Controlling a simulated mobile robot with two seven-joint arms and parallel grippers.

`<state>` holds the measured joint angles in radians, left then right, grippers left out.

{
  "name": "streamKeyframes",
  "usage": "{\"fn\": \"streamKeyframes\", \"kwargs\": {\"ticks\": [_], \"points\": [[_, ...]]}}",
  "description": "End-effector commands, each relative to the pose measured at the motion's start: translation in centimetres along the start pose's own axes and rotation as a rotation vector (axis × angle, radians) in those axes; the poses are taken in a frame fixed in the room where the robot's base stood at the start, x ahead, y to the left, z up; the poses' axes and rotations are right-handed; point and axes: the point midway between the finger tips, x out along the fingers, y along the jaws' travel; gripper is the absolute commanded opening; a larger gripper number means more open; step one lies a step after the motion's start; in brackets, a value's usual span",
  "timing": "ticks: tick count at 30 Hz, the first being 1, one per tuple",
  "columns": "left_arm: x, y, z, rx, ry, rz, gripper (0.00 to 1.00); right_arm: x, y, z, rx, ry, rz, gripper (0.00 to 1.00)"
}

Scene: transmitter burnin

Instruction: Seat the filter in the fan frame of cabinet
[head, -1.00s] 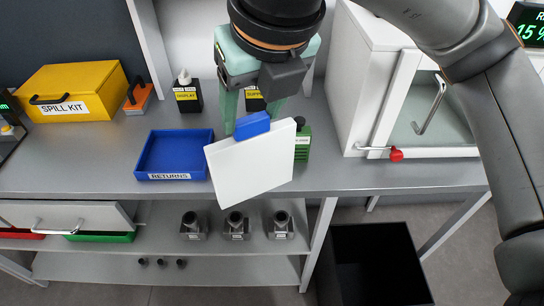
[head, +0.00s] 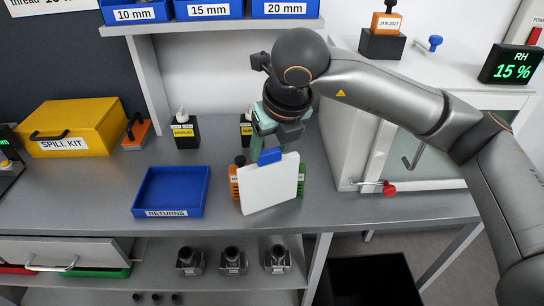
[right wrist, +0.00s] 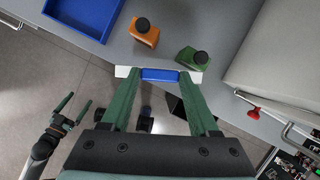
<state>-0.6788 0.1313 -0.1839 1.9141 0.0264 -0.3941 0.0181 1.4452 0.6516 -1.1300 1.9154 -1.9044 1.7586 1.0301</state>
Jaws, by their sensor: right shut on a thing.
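The filter is a white square panel (head: 269,187) with a blue tab (head: 270,156) on its top edge. My right gripper (head: 268,153) is shut on the blue tab and holds the panel tilted near the front of the bench. In the right wrist view the blue tab (right wrist: 160,75) sits between the green fingers. The white cabinet (head: 345,140) with a glass door stands to the right of the filter. I cannot make out its fan frame. My left gripper (right wrist: 73,107) shows at the left of the right wrist view, fingers apart and empty.
A red knob (head: 389,189) sits at the cabinet's front. An open black bin (head: 372,280) is below the bench.

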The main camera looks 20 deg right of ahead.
Motion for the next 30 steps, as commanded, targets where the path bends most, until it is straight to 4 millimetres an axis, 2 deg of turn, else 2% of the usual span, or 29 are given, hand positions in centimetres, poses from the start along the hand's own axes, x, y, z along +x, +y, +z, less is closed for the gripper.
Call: {"fn": "streamKeyframes", "kwargs": {"ticks": [2,8,21,22,29,30], "points": [[-0.1,0.0,-0.2,0.000,0.000,0.000,1.00,1.1,-0.6,0.1,0.004,0.004,-0.004,0.00],[-0.7,0.1,-0.8,0.000,0.000,0.000,1.00,3.4,-0.5,-1.0,0.000,0.003,-0.001,0.00],[-0.2,0.0,-0.3,0.000,0.000,0.000,1.00,4.1,-0.4,-1.2,0.000,0.000,0.000,0.00],[-0.4,0.0,-0.4,0.000,0.000,0.000,1.00,3.9,-0.4,-1.2,0.000,0.001,0.000,0.65],[-0.4,0.0,-0.4,0.000,0.000,0.000,1.00,3.9,-0.4,-1.2,0.000,0.001,0.000,0.90],[-0.4,0.0,-0.4,0.000,0.000,0.000,1.00,3.9,-0.4,-1.2,0.000,0.001,0.000,0.91]]}}
